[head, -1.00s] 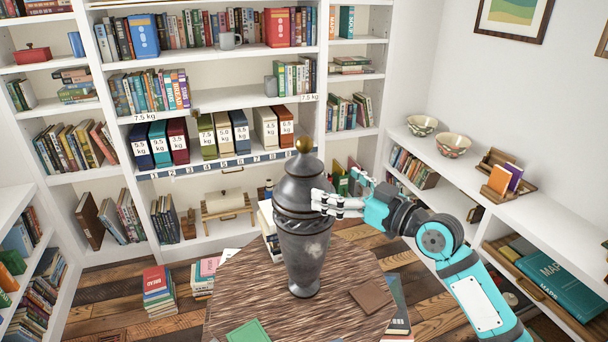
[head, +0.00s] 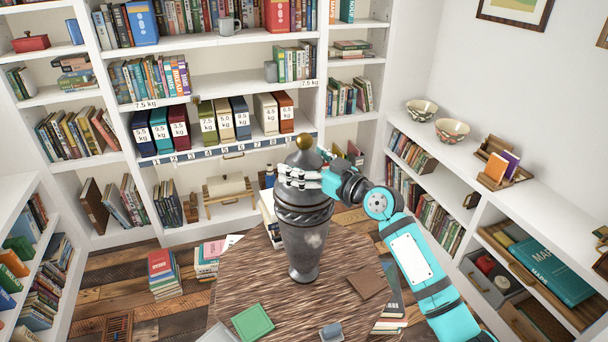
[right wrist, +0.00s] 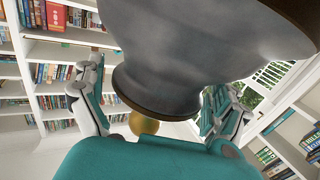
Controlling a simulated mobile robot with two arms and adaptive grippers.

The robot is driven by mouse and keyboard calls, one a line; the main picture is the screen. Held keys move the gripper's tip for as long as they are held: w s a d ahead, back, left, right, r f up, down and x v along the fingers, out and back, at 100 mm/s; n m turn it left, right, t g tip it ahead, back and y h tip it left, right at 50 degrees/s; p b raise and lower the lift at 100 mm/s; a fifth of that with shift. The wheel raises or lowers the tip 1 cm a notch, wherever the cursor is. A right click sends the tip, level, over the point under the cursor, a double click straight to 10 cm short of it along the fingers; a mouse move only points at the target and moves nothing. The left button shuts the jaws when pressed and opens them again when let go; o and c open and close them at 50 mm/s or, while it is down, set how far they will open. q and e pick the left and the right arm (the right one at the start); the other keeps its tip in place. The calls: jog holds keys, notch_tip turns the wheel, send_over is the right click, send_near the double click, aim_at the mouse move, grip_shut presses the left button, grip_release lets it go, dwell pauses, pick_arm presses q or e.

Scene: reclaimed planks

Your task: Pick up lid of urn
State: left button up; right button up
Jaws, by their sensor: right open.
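The dark grey urn (head: 303,240) stands upright on a round wooden table. Its lid (head: 302,160) is in place on top and carries a gold knob (head: 304,142). My right gripper (head: 299,178) is at lid height, its white fingers reaching across the urn's upper part from the right. In the right wrist view the urn appears upside down, with the gold knob (right wrist: 143,124) low in the picture. There the open right fingers (right wrist: 157,108) stand either side of the lid; whether they touch it is unclear. My left gripper is not in view.
The round table (head: 245,285) also bears a green book (head: 254,320), a brown square (head: 368,282) and a small grey-blue object (head: 331,331). White bookshelves surround it. Book stacks (head: 163,273) stand on the plank floor. Two bowls (head: 452,131) sit on the right shelf.

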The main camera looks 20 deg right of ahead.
jog(key=shift+c, duration=0.4)
jog(key=shift+s, duration=0.1)
jog(key=shift+c, duration=1.1)
jog(key=c, duration=1.3)
jog(key=shift+r, duration=0.1)
